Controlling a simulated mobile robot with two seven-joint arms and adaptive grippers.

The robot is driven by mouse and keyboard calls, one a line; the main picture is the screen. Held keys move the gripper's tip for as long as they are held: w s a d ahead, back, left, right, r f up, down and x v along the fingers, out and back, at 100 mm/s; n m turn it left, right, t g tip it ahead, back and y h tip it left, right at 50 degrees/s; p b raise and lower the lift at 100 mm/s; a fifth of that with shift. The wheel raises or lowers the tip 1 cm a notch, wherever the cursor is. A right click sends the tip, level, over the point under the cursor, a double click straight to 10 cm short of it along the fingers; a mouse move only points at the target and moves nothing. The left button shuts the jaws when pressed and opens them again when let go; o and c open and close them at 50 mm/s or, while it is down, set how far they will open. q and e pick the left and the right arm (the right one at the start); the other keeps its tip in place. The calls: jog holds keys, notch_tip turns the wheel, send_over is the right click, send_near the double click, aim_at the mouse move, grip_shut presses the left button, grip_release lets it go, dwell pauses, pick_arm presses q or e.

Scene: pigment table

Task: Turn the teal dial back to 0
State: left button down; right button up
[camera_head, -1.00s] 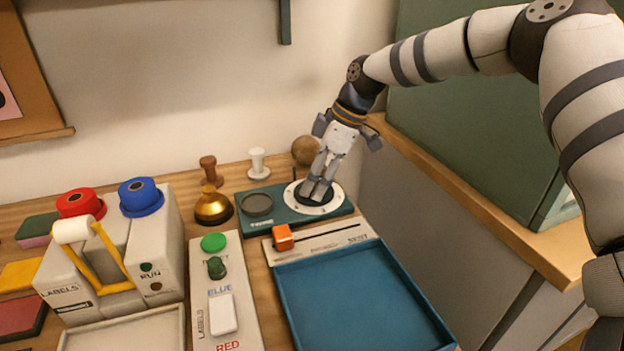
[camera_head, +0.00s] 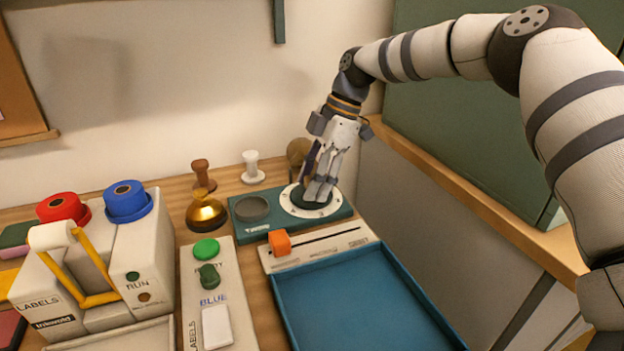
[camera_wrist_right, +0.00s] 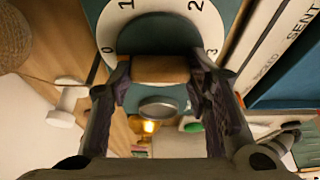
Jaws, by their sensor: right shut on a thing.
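The teal dial's base (camera_head: 265,228) lies on the table at the back, with a white numbered ring (camera_head: 291,204) at its right end. In the right wrist view the ring (camera_wrist_right: 115,20) shows 0, 1, 2 and 3, with the dark teal knob (camera_wrist_right: 160,35) in its middle. My right gripper (camera_head: 319,196) points down onto the dial and is shut on its knob. In the wrist view its fingers flank a brown bar-like part (camera_wrist_right: 160,69) at the knob. The dial's pointer is hidden, so I cannot tell its setting.
A blue tray (camera_head: 283,310) and an orange slider (camera_head: 279,243) stand in front of the dial. The labels machine (camera_head: 150,260) is at left; a green cabinet is at right.

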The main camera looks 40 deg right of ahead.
jog(key=o, duration=1.2)
jog(key=shift+c, duration=0.2)
jog(key=v, duration=1.2)
jog(key=shift+f, duration=0.1)
